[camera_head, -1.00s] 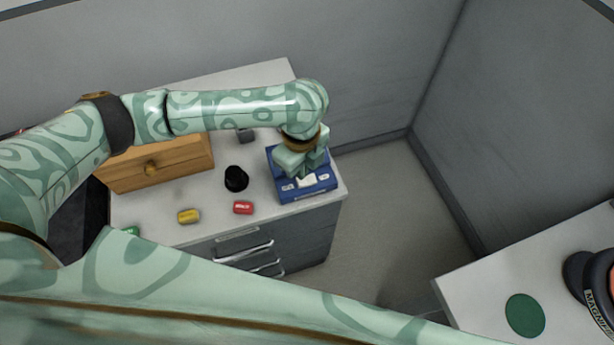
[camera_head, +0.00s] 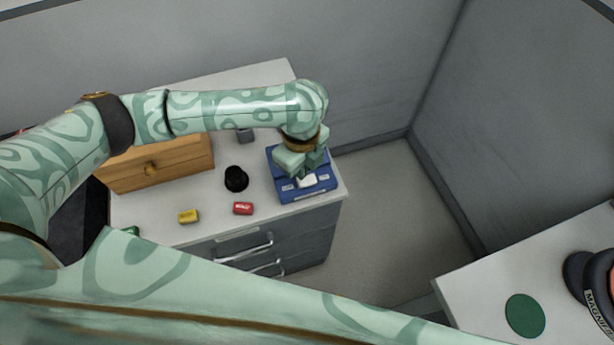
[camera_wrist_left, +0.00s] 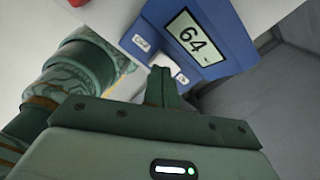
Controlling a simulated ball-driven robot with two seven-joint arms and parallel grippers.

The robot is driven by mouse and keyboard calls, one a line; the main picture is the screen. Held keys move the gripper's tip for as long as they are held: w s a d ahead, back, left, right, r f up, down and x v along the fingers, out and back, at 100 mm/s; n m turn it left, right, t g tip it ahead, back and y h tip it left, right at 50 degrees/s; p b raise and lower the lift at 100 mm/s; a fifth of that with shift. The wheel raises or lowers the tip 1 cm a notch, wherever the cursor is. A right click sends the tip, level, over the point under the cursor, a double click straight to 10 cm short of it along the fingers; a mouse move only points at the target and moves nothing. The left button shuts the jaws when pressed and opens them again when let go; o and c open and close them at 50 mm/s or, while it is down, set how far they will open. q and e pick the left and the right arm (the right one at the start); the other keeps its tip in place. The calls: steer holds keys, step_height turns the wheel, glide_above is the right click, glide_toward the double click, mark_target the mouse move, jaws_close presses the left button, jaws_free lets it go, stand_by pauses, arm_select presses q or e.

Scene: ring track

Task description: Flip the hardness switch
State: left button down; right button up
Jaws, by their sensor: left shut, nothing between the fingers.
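The hardness device is a blue box (camera_head: 288,194) on the right end of the counter. Its white rocker switch (camera_head: 307,181) sits between two small labels on the front slope. In the left wrist view the blue box (camera_wrist_left: 225,28) has a display (camera_wrist_left: 194,37) reading 64, and the white switch (camera_wrist_left: 160,66) lies just beyond my fingertips. My left gripper (camera_head: 303,172) is shut and empty, its tips at the switch; I cannot tell whether they touch it. The gripper covers part of the box in the head view. My right gripper is not in view.
On the counter (camera_head: 215,222) are a black knob-like object (camera_head: 236,178), a red block (camera_head: 243,208), a yellow block (camera_head: 188,216) and a wooden drawer box (camera_head: 165,160). A second table (camera_head: 470,290) with a green disc (camera_head: 525,315) stands at the lower right.

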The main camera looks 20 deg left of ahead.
arm_select(q)
steer(key=shift+f+b, duration=0.35)
steer(key=shift+f, duration=0.85)
stand_by(1.1)
steer(key=shift+r+p, duration=0.8)
steer(key=shift+p, duration=0.2)
step_height(320, 180, up, 6)
steer(key=p, duration=0.7)
steer(key=shift+f, duration=0.25)
steer(key=shift+f, duration=0.1)
